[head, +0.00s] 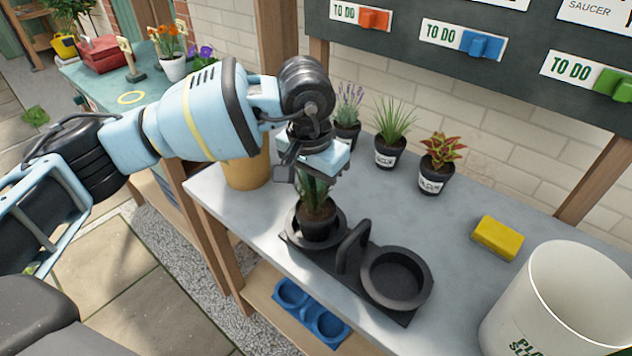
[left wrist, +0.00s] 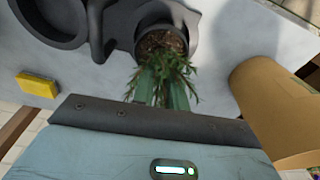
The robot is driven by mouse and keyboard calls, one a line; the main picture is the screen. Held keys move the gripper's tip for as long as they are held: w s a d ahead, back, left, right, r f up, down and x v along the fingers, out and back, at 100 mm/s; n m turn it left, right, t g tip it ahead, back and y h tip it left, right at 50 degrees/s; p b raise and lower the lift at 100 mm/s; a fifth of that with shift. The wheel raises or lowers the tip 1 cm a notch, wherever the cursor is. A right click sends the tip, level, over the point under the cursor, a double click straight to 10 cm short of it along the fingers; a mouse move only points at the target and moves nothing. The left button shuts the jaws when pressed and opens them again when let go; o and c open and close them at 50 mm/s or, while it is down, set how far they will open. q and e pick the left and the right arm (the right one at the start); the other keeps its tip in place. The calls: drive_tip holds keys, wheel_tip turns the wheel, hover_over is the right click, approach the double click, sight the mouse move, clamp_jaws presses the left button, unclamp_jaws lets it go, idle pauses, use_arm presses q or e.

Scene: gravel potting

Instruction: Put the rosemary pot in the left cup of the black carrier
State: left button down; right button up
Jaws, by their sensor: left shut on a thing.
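The rosemary pot (head: 317,222), a small dark pot with green sprigs, is upright within the rim of the left cup (head: 292,228) of the black carrier (head: 358,281). I cannot tell whether its base rests on the cup floor. My left gripper (head: 311,178) is above the pot, pointing down and shut on the plant, hiding much of the foliage. In the left wrist view, the fingers (left wrist: 160,88) are among the sprigs, with the pot's soil (left wrist: 162,42) beyond. The carrier's right cup (head: 396,277) is empty. My right gripper is out of view.
Lavender (head: 347,132), a grassy plant (head: 388,152) and a red-leaved plant (head: 433,182) stand behind the carrier. A yellow sponge (head: 497,237) and white bucket (head: 560,300) are to the right. A tan pot (head: 246,170) stands left. A blue carrier (head: 310,313) sits on the lower shelf.

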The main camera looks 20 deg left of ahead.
sight(311, 212)
use_arm(q)
drive_tip(key=c, duration=1.4)
unclamp_jaws()
drive_tip(key=shift+r, duration=0.1)
wheel_tip(311, 212, up, 12)
drive_tip(key=s, duration=0.1)
drive_tip(key=shift+s+a, duration=0.2)
drive_tip(key=shift+a, duration=0.05)
